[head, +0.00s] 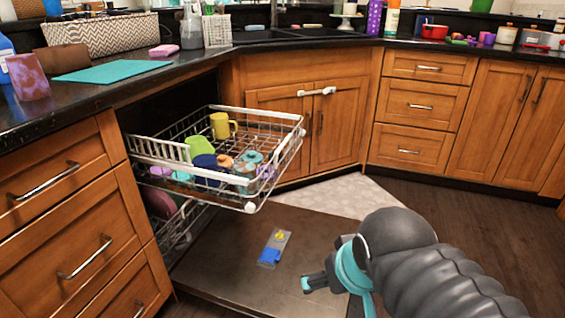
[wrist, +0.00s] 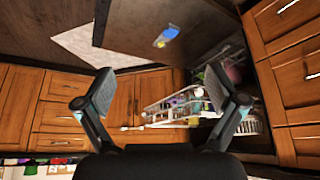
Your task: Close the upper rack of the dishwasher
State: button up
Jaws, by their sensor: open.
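The upper rack (head: 222,158) of the dishwasher is pulled out, a white wire basket over the lowered door (head: 230,252). It holds a yellow mug, a green item, a dark blue bowl and several other dishes. My gripper (head: 308,284) is low over the door, right of and nearer than the rack, not touching it. In the wrist view, which looks turned over, my gripper (wrist: 161,88) is open and empty, and the upper rack (wrist: 180,108) shows beyond the fingers, partly hidden by the right one.
The lower rack (head: 182,222) sits below, mostly inside the dishwasher. A detergent packet (head: 273,249) lies on the door. Drawers (head: 75,215) stand left of the opening; a sink cabinet (head: 300,125) with a white child lock (head: 316,92) stands behind. Floor at the right is clear.

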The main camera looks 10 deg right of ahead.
jog(key=c, duration=0.4)
jog(key=shift+d+f, duration=0.25)
jog(key=c, duration=0.4)
jog(key=shift+m+g, duration=0.8)
jog(key=shift+m, duration=0.1)
jog(key=w+d+f, duration=0.1)
jog(key=w+d+f+b, duration=0.1)
jog(key=w+d+f, duration=0.1)
jog(key=shift+f+b, duration=0.3)
grip_shut()
jog(key=w+d+f+m+g+y+b, duration=0.1)
jog(key=w+m+y, duration=0.1)
jog(key=w, duration=0.5)
jog(key=w+d+f+m+y+b, duration=0.1)
jog(key=w+d+m+y, duration=0.15)
jog(key=w, duration=0.35)
jog(key=w+a+r+t+y, duration=0.25)
jog(key=w+r+y, duration=0.35)
jog(key=w+r, duration=0.5)
jog(key=b, duration=0.1)
send_near(259, 179)
jog(key=shift+t, duration=0.25)
jog(key=x, duration=0.2)
jog(key=f+x, duration=0.1)
jog(key=x, duration=0.2)
jog(key=shift+s+f, duration=0.1)
jog(key=shift+w+a, duration=0.45)
jog(key=shift+a, duration=0.2)
